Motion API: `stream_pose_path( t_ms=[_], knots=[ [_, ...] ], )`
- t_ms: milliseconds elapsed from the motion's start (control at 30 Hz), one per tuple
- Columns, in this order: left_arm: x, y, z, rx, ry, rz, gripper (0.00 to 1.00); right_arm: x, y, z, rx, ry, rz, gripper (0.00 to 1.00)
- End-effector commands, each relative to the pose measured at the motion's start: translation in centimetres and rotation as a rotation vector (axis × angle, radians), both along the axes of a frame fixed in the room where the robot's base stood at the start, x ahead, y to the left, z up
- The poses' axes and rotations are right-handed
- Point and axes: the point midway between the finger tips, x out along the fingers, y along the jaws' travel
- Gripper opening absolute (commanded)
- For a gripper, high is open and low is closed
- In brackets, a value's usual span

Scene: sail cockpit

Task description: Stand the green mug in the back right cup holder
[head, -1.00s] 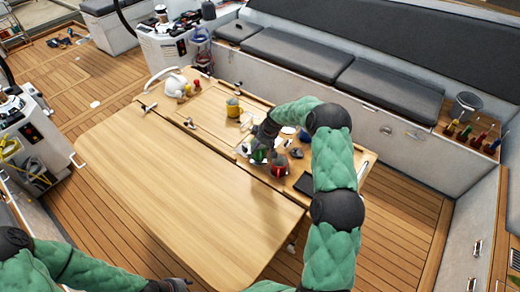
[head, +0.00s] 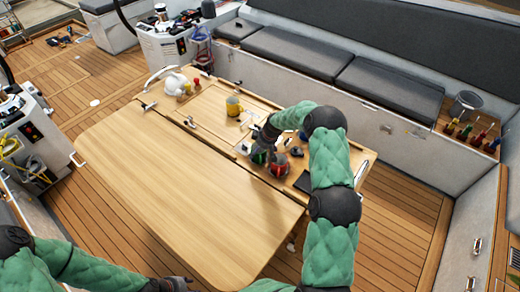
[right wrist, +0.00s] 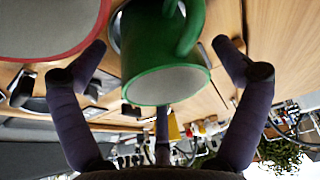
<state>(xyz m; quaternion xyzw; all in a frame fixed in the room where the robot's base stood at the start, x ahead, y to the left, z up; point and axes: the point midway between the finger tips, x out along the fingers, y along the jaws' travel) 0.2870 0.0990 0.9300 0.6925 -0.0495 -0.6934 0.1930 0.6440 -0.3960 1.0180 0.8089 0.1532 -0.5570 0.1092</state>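The green mug (head: 258,157) stands on the table's right part, partly hidden by my right gripper (head: 262,146). In the right wrist view, which is upside down, the green mug (right wrist: 165,60) is between the two spread fingers of my right gripper (right wrist: 160,68). Gaps show on both sides, so the fingers look open. The mug's handle points to the top of that view. A dark round opening (right wrist: 115,30), perhaps a cup holder, shows beside it. I cannot tell which cup holder is the back right one. My left gripper (head: 172,285) is at the bottom edge, its fingers unclear.
A red mug (head: 279,166) stands close beside the green one. A yellow mug (head: 233,106) is farther back on the table (head: 180,190). A dark flat object (head: 304,182) lies to the right. The table's near left part is clear.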

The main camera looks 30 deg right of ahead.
Motion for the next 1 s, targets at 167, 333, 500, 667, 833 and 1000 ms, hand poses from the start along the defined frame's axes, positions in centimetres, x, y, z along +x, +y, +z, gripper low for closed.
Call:
stream_pose_path(
  t_ms=[167, 333, 500, 667, 833, 1000],
  knots=[
    [0.0, 0.0, 0.0, 0.000, 0.000, 0.000, 0.40, 0.0, 0.0, 0.0, 0.000, 0.000, 0.000, 0.99],
    [0.0, 0.0, 0.2, 0.000, 0.000, 0.000, 0.40, 0.0, 0.0, 0.2, 0.000, 0.000, 0.000, 0.99],
    [0.0, 0.0, 0.8, 0.000, -0.001, 0.000, 0.40, -0.1, -0.2, 1.4, -0.001, -0.004, -0.001, 0.99],
    [0.0, 0.0, 0.3, 0.000, 0.000, 0.000, 0.40, -1.0, -0.5, 3.7, -0.001, -0.003, -0.001, 0.99],
    [0.0, 0.0, 0.0, 0.000, 0.000, 0.000, 0.40, -2.1, -0.9, 6.7, -0.001, -0.003, -0.001, 0.99],
    [0.0, 0.0, -0.3, 0.000, 0.000, 0.000, 0.40, -3.1, -1.2, 9.3, -0.001, -0.003, -0.001, 0.99]
  ],
)
